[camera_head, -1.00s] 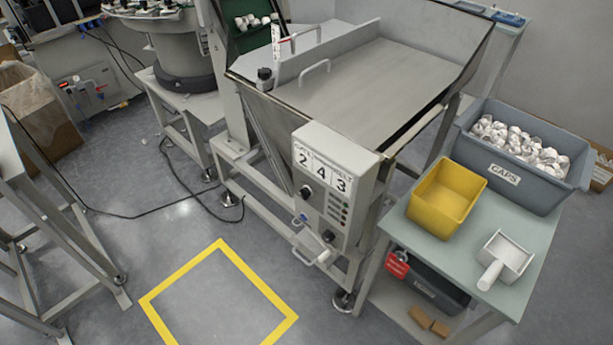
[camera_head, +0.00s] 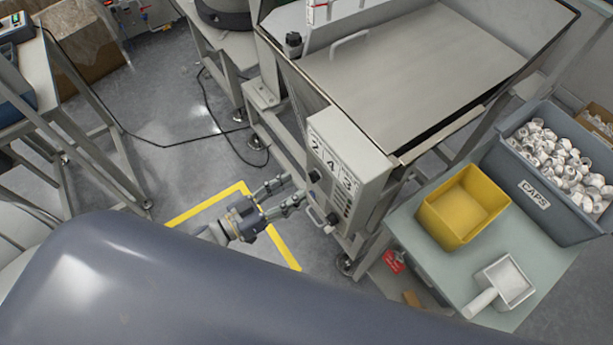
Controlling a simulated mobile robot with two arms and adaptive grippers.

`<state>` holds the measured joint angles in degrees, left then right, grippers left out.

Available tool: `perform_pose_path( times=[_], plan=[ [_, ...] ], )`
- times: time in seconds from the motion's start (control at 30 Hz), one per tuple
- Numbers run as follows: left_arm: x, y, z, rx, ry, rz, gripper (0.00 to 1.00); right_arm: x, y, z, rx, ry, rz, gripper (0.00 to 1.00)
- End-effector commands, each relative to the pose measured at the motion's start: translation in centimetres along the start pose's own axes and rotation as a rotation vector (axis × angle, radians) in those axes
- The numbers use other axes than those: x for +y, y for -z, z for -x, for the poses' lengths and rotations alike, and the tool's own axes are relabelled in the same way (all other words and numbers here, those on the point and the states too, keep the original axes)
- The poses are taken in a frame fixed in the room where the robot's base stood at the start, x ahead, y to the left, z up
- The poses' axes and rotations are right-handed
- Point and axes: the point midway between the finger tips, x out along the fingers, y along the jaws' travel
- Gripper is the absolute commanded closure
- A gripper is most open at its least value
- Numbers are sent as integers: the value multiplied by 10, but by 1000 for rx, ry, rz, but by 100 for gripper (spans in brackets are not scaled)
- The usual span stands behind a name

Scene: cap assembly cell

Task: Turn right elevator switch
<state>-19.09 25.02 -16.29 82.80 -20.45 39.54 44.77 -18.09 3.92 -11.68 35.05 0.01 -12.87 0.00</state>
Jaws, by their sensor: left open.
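The grey elevator control box (camera_head: 348,178) hangs on the front of the hopper and bears the numbers 2, 4 and 3. A black rotary knob (camera_head: 314,176) sits on its upper left. A second dark knob (camera_head: 332,219) sits lower down, near a row of small buttons. I cannot tell which knob is the right elevator switch. My left gripper (camera_head: 294,190) is open and empty, its fingers pointing right toward the box's left side. The fingertips appear close to the lower front; contact cannot be told. My right gripper is not in view.
The steel hopper (camera_head: 425,65) stands behind the box. At right, a table (camera_head: 408,225) holds a yellow bin (camera_head: 462,207), a white scoop (camera_head: 505,283) and a grey crate of caps (camera_head: 508,172). A yellow floor outline (camera_head: 205,203) lies below my gripper.

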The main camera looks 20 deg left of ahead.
Motion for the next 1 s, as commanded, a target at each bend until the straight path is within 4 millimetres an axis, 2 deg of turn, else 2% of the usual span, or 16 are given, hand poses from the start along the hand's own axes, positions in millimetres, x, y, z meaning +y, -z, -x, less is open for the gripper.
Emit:
perform_pose_path(
  times=[0.1, 0.3, 0.43, 0.67, 0.87, 1.0],
  plan=[
    [0, 2, -23, 3, 0, 1, 55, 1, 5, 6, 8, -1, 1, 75],
    [-1, 0, -45, 0, 3, 0, 55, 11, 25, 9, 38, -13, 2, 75],
    [-1, 0, -50, -1, 2, 0, 55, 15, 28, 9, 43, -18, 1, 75],
    [-1, -1, -50, -1, 2, 0, 55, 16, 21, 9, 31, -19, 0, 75],
    [-1, -1, -50, -1, 2, 0, 99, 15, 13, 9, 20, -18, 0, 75],
    [-1, -1, -50, -1, 2, -1, 100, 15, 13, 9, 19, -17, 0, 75]
  ],
)
